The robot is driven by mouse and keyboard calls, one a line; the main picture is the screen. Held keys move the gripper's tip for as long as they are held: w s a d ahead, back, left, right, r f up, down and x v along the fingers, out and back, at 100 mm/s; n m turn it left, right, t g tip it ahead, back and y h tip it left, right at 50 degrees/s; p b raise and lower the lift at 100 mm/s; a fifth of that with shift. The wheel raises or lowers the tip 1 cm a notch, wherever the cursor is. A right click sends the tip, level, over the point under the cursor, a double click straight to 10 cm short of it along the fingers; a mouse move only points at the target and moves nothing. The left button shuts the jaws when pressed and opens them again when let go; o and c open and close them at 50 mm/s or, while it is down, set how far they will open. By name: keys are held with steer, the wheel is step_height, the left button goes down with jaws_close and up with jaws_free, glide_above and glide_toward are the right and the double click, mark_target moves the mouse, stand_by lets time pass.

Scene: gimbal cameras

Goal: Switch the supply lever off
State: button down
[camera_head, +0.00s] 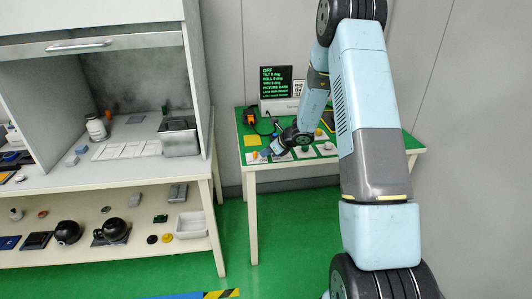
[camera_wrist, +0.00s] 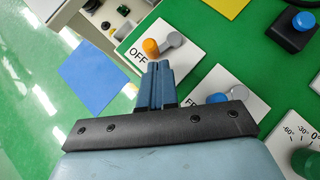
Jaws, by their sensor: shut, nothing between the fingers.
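A white plate (camera_wrist: 138,66) marked OFF carries a lever with an orange knob (camera_wrist: 150,46) and a grey arm (camera_wrist: 171,40). In the wrist view the knob is at the OFF end of the plate. A second plate, lettered "FR" and partly hidden by my gripper, carries a blue knob (camera_wrist: 217,99) and a grey arm. My gripper (camera_wrist: 159,66) is shut and empty, its tips just below the orange knob in the picture; contact cannot be told. In the head view my gripper (camera_head: 266,152) is low over the green-topped table's front left.
A display (camera_head: 276,82) at the table's back reads OFF with tilt and roll lines. A black box with a blue button (camera_wrist: 303,20) and a dial with a green knob (camera_wrist: 306,161) stand nearby. A yellow square (camera_head: 251,141) lies on the table. A workbench (camera_head: 110,182) stands left.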

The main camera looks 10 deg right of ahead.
steer(key=s+f+v, duration=0.1)
steer(key=v, duration=1.1)
steer(key=shift+s+d+f, duration=0.2)
steer(key=shift+s+f, duration=0.05)
steer(key=shift+s, duration=0.15)
